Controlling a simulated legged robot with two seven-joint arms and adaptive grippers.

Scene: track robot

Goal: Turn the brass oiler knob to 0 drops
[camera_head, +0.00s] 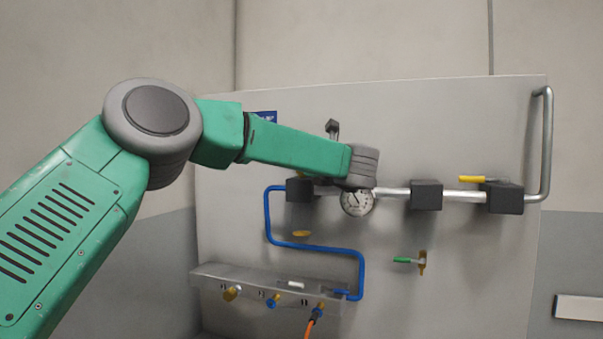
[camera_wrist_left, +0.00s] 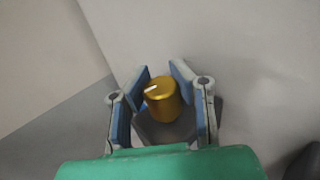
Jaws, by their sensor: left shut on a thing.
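The brass oiler knob (camera_wrist_left: 161,97) shows in the left wrist view, on top of a dark grey body. A white pointer line on its top face points to the upper left of that view. My left gripper (camera_wrist_left: 160,77) has its blue-padded fingers on both sides of the knob and is shut on it. In the head view my left arm reaches across the panel, and I cannot make out the knob or the gripper there. I see no drop scale. My right gripper is in neither view.
A grey panel (camera_head: 455,125) carries a pressure gauge (camera_head: 356,202), dark pipe blocks (camera_head: 426,195) and a yellow lever (camera_head: 473,179). A blue pipe (camera_head: 315,248) runs down to a metal manifold (camera_head: 213,272). A green-handled valve (camera_head: 406,260) sits lower right.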

